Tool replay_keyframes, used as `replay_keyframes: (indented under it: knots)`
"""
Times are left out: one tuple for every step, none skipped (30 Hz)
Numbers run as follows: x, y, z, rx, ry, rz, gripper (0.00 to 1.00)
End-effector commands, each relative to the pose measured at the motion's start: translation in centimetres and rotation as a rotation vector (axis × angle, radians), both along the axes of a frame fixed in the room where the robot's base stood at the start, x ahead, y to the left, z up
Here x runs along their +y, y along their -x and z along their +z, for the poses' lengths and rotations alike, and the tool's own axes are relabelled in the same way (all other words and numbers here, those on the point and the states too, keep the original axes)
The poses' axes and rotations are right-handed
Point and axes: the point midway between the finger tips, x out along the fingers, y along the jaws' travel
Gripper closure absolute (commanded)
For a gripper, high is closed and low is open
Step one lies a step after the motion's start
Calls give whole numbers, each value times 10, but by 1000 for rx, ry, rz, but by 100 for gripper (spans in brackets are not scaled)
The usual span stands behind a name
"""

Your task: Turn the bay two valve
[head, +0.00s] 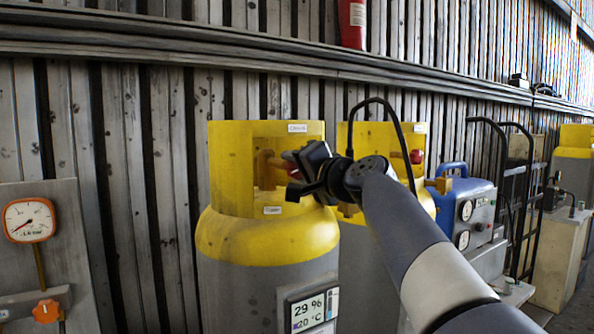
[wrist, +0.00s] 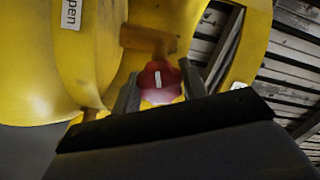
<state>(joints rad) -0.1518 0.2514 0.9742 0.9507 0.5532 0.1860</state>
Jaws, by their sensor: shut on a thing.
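A grey gas cylinder with a yellow top and collar (head: 262,236) stands upright in the middle of the head view. In its collar opening is a brass valve with a red knob, which shows in the wrist view as a red knob (wrist: 160,84) with a white mark, on a brass stem (wrist: 148,40). My gripper (head: 292,175) reaches in from the right; in the wrist view its two fingers (wrist: 160,88) are shut on the red knob, one on each side. In the head view my gripper mostly hides the knob. A collar label in the wrist view ends in "pen" (wrist: 70,14).
A second yellow-topped cylinder (head: 423,205) with a red knob (head: 416,157) stands just right, behind my arm. A display reading 29 % and 20 °C (head: 312,309) is on the near cylinder. A gauge panel (head: 30,220) stands left, a blue unit (head: 468,205) right.

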Motion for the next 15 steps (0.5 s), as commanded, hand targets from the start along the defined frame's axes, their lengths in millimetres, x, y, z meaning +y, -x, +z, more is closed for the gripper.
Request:
replay_keyframes:
  knots:
    - [1, 0, -2, 3, 2, 2, 81]
    - [1, 0, -2, 3, 2, 2, 81]
    - [1, 0, -2, 3, 1, 2, 81]
    - [1, 0, -2, 3, 1, 2, 81]
    - [1, 0, -2, 4, 1, 3, 81]
    - [1, 0, -2, 4, 1, 3, 81]
    - [1, 0, -2, 4, 1, 3, 81]
    - [1, 0, -2, 4, 1, 3, 57]
    - [1, 0, -2, 3, 1, 2, 54]
    - [1, 0, -2, 3, 1, 2, 51]
    - [0, 0, -1, 4, 0, 2, 49]
    - [0, 0, -1, 4, 0, 2, 46]
    - [0, 0, -1, 3, 0, 1, 43]
    - [0, 0, -1, 3, -1, 1, 41]
    - [0, 0, -1, 3, -1, 1, 37]
